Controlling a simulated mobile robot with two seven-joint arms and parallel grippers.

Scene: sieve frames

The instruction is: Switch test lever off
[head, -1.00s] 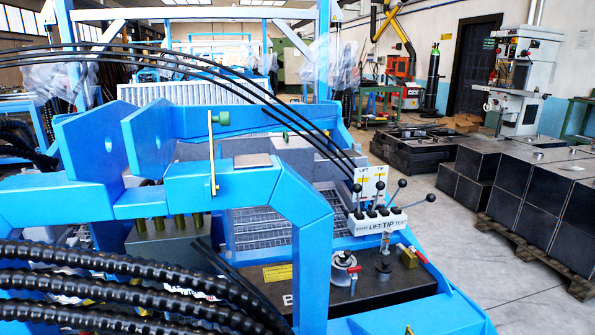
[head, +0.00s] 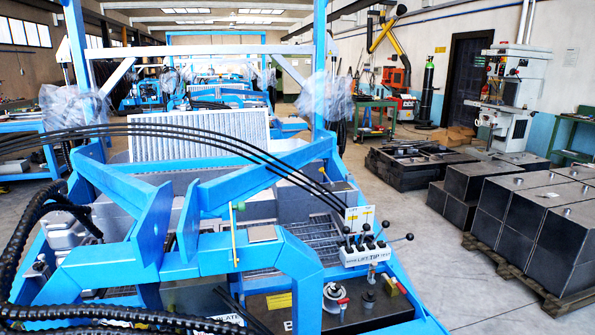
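A white valve block (head: 367,256) with a LIFT, TIP and TEST label sits right of centre on the blue machine. Several thin levers with dark ball knobs stand on it. The test lever (head: 399,239) is at the block's right end, above the word TEST. The other levers (head: 366,228) stand more upright. Neither of my grippers is in view, and nothing touches the levers.
A blue arched frame (head: 305,270) stands close, left of the valve block. Black cables (head: 200,130) arc down to the block from the left. A dark tank top with a round cap (head: 333,297) lies below it. Open floor (head: 440,255) and stacked black boxes (head: 530,215) are at right.

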